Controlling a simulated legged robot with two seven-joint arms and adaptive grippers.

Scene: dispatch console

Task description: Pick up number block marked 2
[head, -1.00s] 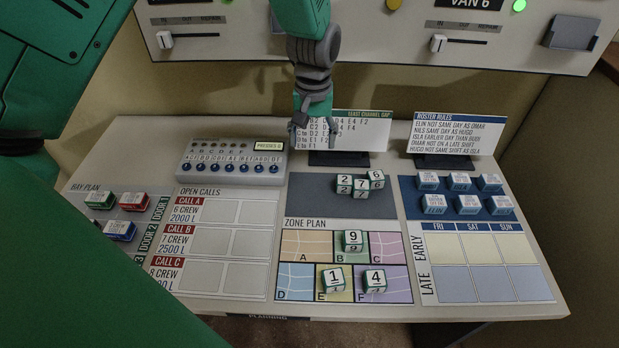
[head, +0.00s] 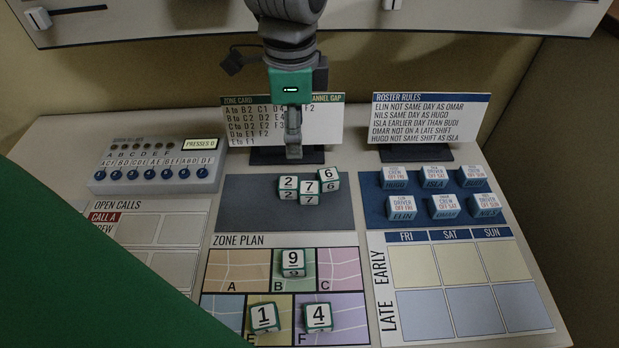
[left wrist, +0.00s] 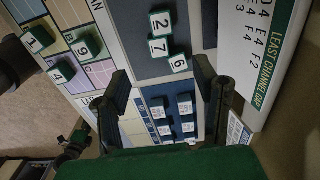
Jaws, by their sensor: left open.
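The number block marked 2 (head: 288,187) sits on the dark grey pad (head: 240,208) above the zone plan, close beside block 7 (head: 311,191), with block 6 (head: 329,178) to their right. In the left wrist view block 2 (left wrist: 160,24) shows at the top, with block 7 (left wrist: 158,49) and block 6 (left wrist: 178,63) below it. My left gripper (head: 293,150) hangs above and behind these blocks, in front of the zone card. In the left wrist view its two fingers (left wrist: 170,92) are spread apart with nothing between them.
Block 9 (head: 293,263) stands on zone B, block 1 (head: 264,318) and block 4 (head: 317,316) on the lower row. The zone card (head: 246,117) and roster rules card (head: 425,121) stand behind. A button box (head: 157,167) is at left.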

